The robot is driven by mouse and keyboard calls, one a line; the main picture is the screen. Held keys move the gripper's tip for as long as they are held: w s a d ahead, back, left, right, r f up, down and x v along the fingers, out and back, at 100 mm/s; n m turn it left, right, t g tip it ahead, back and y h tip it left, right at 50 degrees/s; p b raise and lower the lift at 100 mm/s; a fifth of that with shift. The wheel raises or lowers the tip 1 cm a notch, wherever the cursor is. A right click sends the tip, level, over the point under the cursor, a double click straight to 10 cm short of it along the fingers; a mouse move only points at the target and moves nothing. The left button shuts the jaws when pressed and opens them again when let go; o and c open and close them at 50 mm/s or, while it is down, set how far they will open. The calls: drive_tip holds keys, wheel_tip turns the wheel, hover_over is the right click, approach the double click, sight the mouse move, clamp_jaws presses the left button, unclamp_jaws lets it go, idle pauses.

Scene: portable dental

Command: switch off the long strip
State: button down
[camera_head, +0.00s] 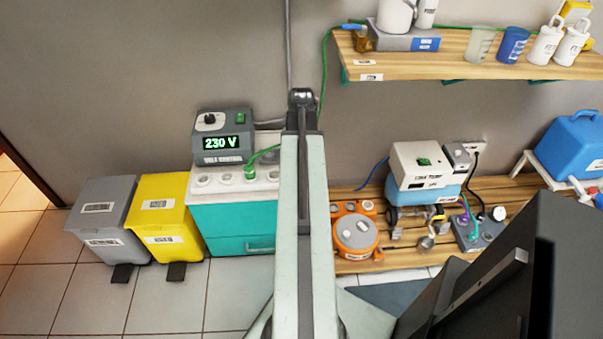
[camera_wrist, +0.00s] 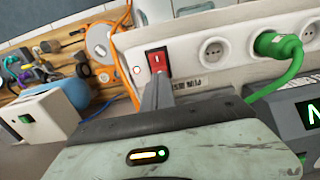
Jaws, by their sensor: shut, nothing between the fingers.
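The long strip (camera_head: 232,184) is a pale bar lying on the teal cabinet in the head view, with round sockets and a green plug (camera_head: 250,172) in one of them. In the wrist view the strip (camera_wrist: 205,73) shows a red rocker switch (camera_wrist: 156,60) at its end, two empty sockets and the green plug (camera_wrist: 279,48). My gripper (camera_wrist: 159,82) is shut and empty, its tip at the lower part of the red switch. I cannot tell if it touches. The tip partly covers the switch, whose position is unclear. In the head view my arm hides the gripper.
A grey voltage unit (camera_head: 222,136) reading 230 V stands behind the strip. The teal cabinet (camera_head: 232,222) has yellow (camera_head: 163,215) and grey (camera_head: 101,220) bins to its left. An orange reel (camera_head: 356,232) sits on the wooden bench to the right.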

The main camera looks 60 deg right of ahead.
drive_tip(key=shift+f+b, duration=0.9)
idle(0.3)
wheel_tip(320, 180, up, 7)
drive_tip(key=p, duration=0.7)
drive_tip(key=shift+r, duration=0.15)
